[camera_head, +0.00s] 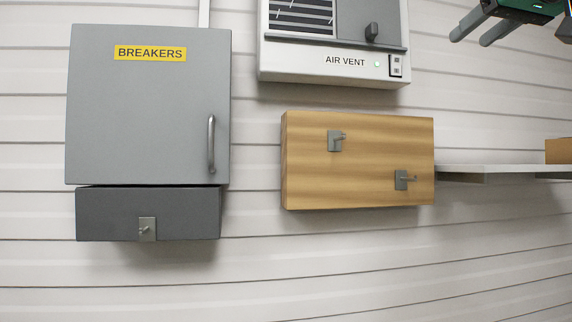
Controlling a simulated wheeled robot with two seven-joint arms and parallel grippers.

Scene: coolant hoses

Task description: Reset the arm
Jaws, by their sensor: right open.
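My right gripper (482,32) is at the top right corner of the head view, with its two grey fingers pointing down and left. The fingers are apart with nothing between them. It is clear of the wall fixtures and to the right of the air vent unit (300,66). Only the end of the arm shows; the rest is cut off by the frame. My left gripper is not in the view.
A grey breakers cabinet (140,120) with a shut door hangs at left, above a dark box (105,215) with a small hook. A wooden board (365,165) carries two metal hooks. A shelf (500,170) at right holds a brown box (558,151). The lower wall is clear.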

